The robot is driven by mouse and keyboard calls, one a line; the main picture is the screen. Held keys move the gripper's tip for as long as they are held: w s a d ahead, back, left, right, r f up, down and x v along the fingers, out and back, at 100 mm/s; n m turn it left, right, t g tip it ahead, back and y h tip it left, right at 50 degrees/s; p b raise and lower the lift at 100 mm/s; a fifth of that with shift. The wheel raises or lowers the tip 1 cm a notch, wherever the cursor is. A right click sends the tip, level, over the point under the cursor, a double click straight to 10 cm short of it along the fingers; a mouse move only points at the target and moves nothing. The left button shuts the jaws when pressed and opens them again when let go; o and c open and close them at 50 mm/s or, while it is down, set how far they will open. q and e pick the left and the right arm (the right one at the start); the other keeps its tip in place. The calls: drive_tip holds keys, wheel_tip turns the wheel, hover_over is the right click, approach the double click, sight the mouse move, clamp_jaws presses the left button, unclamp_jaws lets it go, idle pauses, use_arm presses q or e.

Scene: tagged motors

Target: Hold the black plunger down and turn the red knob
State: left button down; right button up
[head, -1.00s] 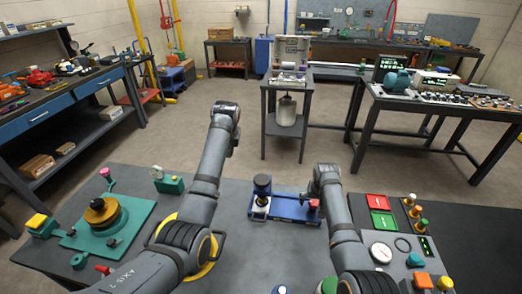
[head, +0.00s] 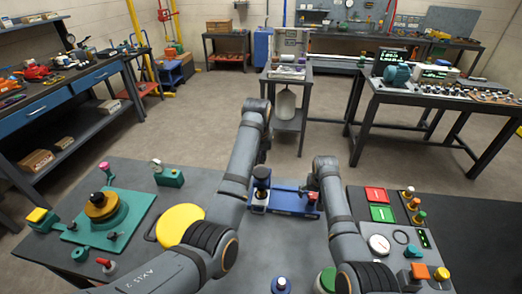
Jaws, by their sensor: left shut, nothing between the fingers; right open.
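The black plunger (head: 262,172) stands upright on a blue base (head: 287,208) in the middle of the table. The red knob (head: 312,197) is at the right end of this base. My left gripper (head: 264,153) points down close above the plunger. It is shut and empty, partly hidden by my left arm; I cannot tell whether it touches the plunger top. My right gripper (head: 311,182) is open at the red knob, mostly hidden behind my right wrist. I cannot tell whether its fingers are around the knob.
A teal fixture (head: 126,222) with a yellow disc is at left, and a round yellow plate (head: 181,224) lies beside my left arm. A panel with a red switch (head: 376,194), a green switch and a gauge (head: 379,244) is at right.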

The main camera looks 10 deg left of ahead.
sight(261, 174)
use_arm(q)
drive_tip(key=shift+f, duration=0.1)
drive_tip(key=shift+f, duration=3.55)
drive_tip(key=shift+s+f, duration=0.1)
use_arm(e)
drive_tip(key=c, duration=1.2)
drive_tip(key=m, duration=0.2)
drive_tip(key=m+h, duration=0.1)
drive_tip(key=m, duration=0.2)
drive_tip(key=shift+a+h, duration=0.2)
drive_tip(key=shift+h, duration=0.1)
drive_tip(key=m+g, duration=0.1)
drive_tip(key=m, duration=0.3)
drive_tip(key=shift+h, duration=0.4)
drive_tip(key=o, duration=1.2)
